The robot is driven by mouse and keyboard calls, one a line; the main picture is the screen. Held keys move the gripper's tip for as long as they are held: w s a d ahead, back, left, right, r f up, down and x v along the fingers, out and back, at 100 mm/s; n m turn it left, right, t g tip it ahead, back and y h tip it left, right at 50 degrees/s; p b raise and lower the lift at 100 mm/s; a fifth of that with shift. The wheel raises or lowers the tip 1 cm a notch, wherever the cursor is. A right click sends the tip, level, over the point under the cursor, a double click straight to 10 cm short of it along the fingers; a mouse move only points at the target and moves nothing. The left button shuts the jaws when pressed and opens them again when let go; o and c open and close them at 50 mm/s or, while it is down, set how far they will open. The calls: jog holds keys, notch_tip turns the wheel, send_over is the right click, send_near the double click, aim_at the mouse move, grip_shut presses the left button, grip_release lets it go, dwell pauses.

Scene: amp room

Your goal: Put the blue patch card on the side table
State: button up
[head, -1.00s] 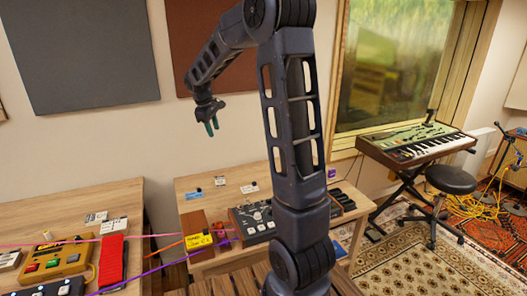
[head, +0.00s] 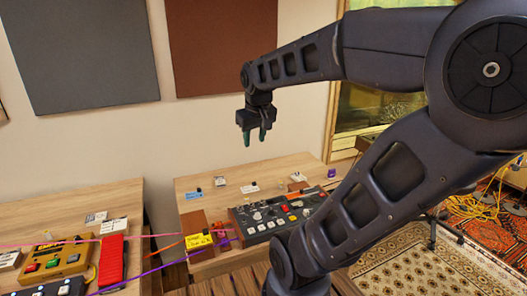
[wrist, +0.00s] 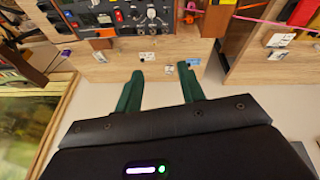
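A small blue card-like piece (head: 194,194) lies near the back left of the right-hand wooden table (head: 190,182); it is too small to make out clearly. Small white labels (head: 250,188) lie to its right on the same table. My gripper (head: 257,136) hangs in the air above the back of this table, fingers pointing down. In the wrist view my gripper (wrist: 160,86) shows two green fingers spread apart with nothing between them. I cannot tell which table is the side table.
A mixer (head: 280,212) and a yellow box (head: 200,240) stand on the right-hand table. The left-hand table (head: 60,200) holds pedals and a red block (head: 112,262). Pink and purple cables cross the gap between the tables. A purple object (head: 331,172) stands at the back right.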

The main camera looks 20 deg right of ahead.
jog(key=s+f+m, duration=0.1)
jog(key=s+f, duration=0.1)
jog(key=s, duration=0.4)
jog(key=shift+d+m+t, duration=0.2)
jog(key=shift+m+t, duration=0.2)
jog(key=shift+s, duration=0.1)
dwell(0.7)
